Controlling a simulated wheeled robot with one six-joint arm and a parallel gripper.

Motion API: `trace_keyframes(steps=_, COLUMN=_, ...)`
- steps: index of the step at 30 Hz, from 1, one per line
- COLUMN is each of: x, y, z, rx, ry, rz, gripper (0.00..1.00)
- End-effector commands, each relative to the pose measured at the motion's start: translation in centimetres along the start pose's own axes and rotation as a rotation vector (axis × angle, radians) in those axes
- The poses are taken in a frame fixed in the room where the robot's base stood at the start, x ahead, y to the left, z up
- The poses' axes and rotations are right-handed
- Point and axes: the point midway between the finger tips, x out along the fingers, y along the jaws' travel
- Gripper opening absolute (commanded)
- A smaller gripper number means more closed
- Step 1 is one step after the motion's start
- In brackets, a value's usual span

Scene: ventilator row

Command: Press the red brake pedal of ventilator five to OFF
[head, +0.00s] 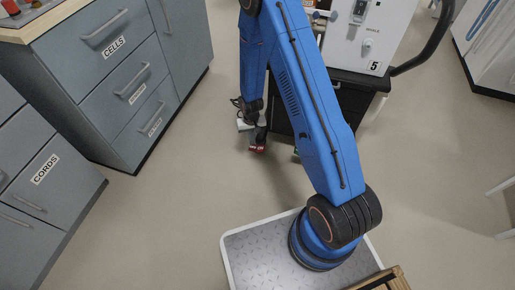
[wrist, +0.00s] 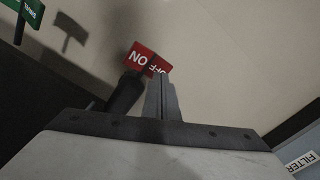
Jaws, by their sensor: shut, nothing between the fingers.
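Ventilator five (head: 345,45) is a white unit with a "5" label on a dark cart, partly hidden by my blue arm. Its red brake pedal (head: 257,149) is low at the cart's front left. In the wrist view the red pedal (wrist: 138,57) shows white "ON" on its left half and "OFF" on its right half, on a dark stem. My gripper (wrist: 160,84) is shut and empty. Its fingertips overlap the lower edge of the OFF half; I cannot tell whether they touch it. In the head view my gripper is mostly hidden near the pedal.
A green pedal (wrist: 22,10) is at the upper left of the wrist view, beside the dark cart base. Grey drawer cabinets (head: 110,80) stand at the left. A "FILTER" label (wrist: 301,160) shows at the wrist view's lower right. The floor between cabinets and cart is clear.

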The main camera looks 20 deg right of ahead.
Motion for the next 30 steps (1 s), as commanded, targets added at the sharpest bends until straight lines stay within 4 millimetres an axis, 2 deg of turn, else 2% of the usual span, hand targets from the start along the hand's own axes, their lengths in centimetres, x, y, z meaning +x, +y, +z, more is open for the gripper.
trace_keyframes(steps=15, x=-3.9, y=0.0, z=-0.1, rx=0.0, ry=0.002, rz=0.0, gripper=0.0)
trace_keyframes(steps=30, x=-4.1, y=0.0, z=-0.1, rx=0.0, ry=0.001, rz=0.0, gripper=0.0)
